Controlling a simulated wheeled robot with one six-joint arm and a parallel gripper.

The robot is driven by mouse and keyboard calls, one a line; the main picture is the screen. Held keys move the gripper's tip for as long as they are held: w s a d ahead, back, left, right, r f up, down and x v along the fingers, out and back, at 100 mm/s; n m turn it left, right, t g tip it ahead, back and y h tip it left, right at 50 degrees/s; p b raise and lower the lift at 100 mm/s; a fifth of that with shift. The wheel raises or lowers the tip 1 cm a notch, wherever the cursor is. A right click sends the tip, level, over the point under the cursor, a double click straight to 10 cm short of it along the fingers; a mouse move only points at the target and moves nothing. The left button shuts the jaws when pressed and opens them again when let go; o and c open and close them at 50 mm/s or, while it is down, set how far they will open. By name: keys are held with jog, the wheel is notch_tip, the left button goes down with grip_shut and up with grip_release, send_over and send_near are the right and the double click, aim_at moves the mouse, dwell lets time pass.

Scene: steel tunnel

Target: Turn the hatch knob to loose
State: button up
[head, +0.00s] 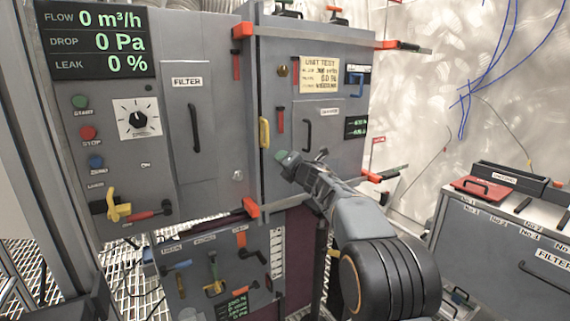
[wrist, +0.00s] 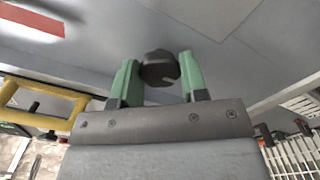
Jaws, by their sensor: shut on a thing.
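The hatch knob (wrist: 160,68) is a dark, round, ribbed knob on the grey hatch face (wrist: 112,40). My gripper (wrist: 157,72) has one green finger on each side of the knob and is shut on it. In the head view my gripper (head: 287,160) reaches the lower left part of the right-hand cabinet door, and it hides the knob there. No mark showing which way the knob is turned can be read.
A yellow handle (head: 264,133) stands just left of my gripper; it also shows at the left of the wrist view (wrist: 38,92). A black door handle (head: 307,134) is above. Orange-tipped clamps (head: 385,176) stick out at right. A grey workbench (head: 500,235) stands at far right.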

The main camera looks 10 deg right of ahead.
jog(key=o, duration=0.6)
jog(key=shift+a, duration=0.1)
jog(key=shift+o, duration=0.2)
jog(key=v, duration=1.4)
jog(key=shift+r+p, duration=0.1)
jog(key=shift+p, duration=0.2)
